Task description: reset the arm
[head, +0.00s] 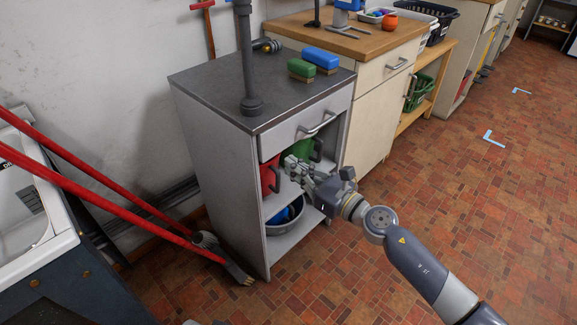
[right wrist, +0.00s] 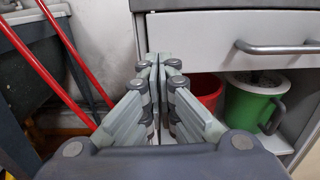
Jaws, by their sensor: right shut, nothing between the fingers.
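My right gripper (head: 292,166) reaches in from the lower right in the head view, in front of the grey cabinet (head: 215,165) just below its drawer. In the right wrist view its fingers (right wrist: 155,65) are pressed together with nothing between them. Behind them on the cabinet's upper shelf stand a red container (right wrist: 208,92) and a green one with a dark handle (right wrist: 252,105). The gripper partly hides these in the head view. I cannot tell whether the fingers touch anything. My left gripper does not show.
The cabinet drawer (head: 300,130) is shut. A green brush (head: 302,69) and a blue brush (head: 320,58) lie on the cabinet top. A grey basin (head: 287,218) sits on the lower shelf. Red-handled tools (head: 110,210) lean at the left. The tiled floor at the right is clear.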

